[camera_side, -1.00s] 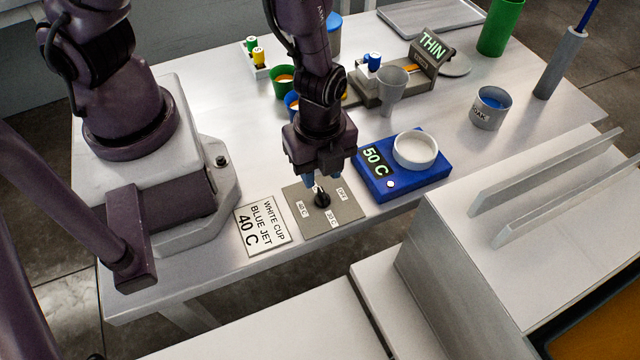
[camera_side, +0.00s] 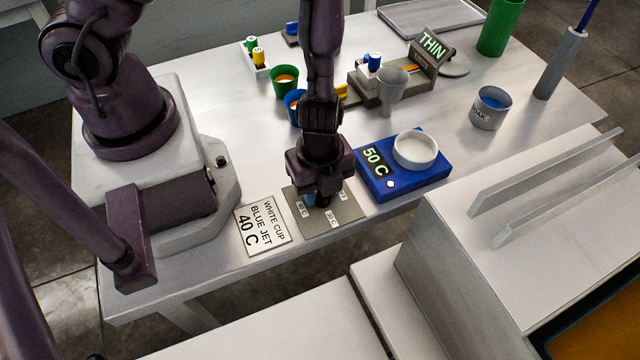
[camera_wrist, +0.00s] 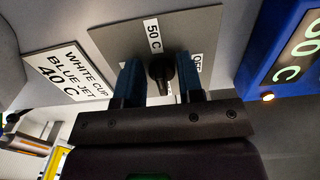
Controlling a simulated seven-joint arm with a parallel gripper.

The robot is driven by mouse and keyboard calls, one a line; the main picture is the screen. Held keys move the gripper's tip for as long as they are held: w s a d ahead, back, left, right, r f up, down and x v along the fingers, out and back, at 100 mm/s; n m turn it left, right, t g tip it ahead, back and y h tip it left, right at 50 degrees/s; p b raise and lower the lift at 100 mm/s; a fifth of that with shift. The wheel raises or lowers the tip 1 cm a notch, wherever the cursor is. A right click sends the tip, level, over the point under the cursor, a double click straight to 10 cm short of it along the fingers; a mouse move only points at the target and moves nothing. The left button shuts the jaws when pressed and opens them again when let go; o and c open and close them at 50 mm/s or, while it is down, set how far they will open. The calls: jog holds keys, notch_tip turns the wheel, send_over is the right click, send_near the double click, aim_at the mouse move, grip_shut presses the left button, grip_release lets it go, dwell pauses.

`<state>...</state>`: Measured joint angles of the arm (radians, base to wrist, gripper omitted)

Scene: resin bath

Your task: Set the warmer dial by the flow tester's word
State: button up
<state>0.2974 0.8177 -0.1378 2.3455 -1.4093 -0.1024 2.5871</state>
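The dial is a black knob (camera_wrist: 160,69) on a grey plate (camera_side: 346,213) with small temperature labels; in the wrist view one reads 50 C and another OFF. My gripper (camera_side: 322,200) is down over the knob. In the wrist view its two blue fingers (camera_wrist: 160,82) stand on either side of the knob, apart with narrow gaps visible. The knob is mostly hidden in the side view, and its pointing direction is unclear. The blue warmer (camera_side: 408,186) shows 50 C and carries a white dish (camera_side: 415,150). The flow tester (camera_side: 416,85) shows THIN.
A card (camera_side: 262,224) beside the plate reads WHITE CUP BLUE JET 40 C. A grey cup (camera_side: 391,92) stands at the tester. Green (camera_side: 284,82) and blue (camera_side: 294,106) cups stand behind my arm. A labelled tin (camera_side: 490,110) stands at the right.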

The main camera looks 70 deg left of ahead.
jog(key=c, duration=0.6)
jog(key=shift+o, duration=0.2)
